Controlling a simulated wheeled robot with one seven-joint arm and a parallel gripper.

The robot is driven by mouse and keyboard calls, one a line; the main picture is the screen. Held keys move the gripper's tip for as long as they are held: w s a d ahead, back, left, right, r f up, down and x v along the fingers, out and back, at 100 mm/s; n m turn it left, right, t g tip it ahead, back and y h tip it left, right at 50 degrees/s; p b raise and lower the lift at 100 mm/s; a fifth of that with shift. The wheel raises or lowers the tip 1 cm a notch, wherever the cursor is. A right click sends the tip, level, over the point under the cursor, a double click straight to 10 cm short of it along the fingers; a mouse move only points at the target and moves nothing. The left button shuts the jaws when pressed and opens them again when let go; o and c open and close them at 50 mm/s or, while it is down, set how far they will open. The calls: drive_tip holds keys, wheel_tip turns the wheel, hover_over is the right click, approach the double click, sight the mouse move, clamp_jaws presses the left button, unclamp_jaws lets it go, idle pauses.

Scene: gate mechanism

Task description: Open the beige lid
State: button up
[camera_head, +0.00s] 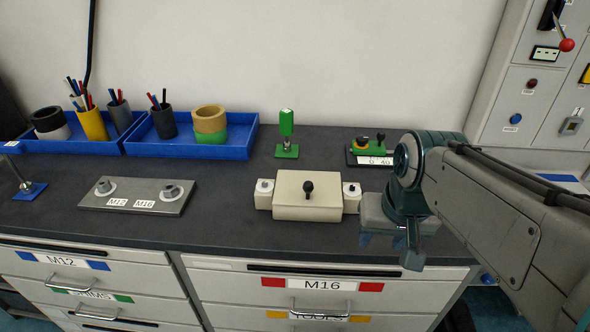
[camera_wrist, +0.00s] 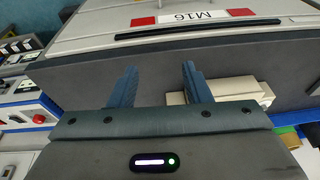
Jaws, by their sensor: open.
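The lid looks closed. Pale side blocks with small knobs flank the box. My gripper (camera_head: 388,240) is over the front right part of the bench, to the right of the box and apart from it. In the wrist view my gripper (camera_wrist: 157,85) has its two blue fingers spread with nothing between them. The beige box (camera_wrist: 238,90) shows partly behind the right finger there; its knob is hidden.
A green-topped post (camera_head: 286,130) stands behind the box. A green and yellow device (camera_head: 370,150) sits behind right, near my arm. A metal plate (camera_head: 138,204) marked M12 and M16 lies left. Blue trays (camera_head: 240,138) line the back. Drawers (camera_head: 320,297) are below the bench edge.

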drive_tip(key=w+a+r+m+g+y+p, duration=0.1)
drive_tip(key=w+a+r, duration=0.4)
drive_tip(key=w+r, duration=0.35)
drive_tip(key=m+g+p, duration=0.1)
approach(309, 183)
drive_tip(key=shift+y, duration=0.4)
drive_tip(key=x, duration=0.3)
drive_tip(key=p+x, duration=0.1)
drive_tip(key=x, duration=0.5)
drive_tip(key=shift+w+d+f, duration=0.1)
drive_tip(key=shift+d+f, duration=0.05)
drive_tip(key=shift+d, duration=0.25)
clamp_jaws()
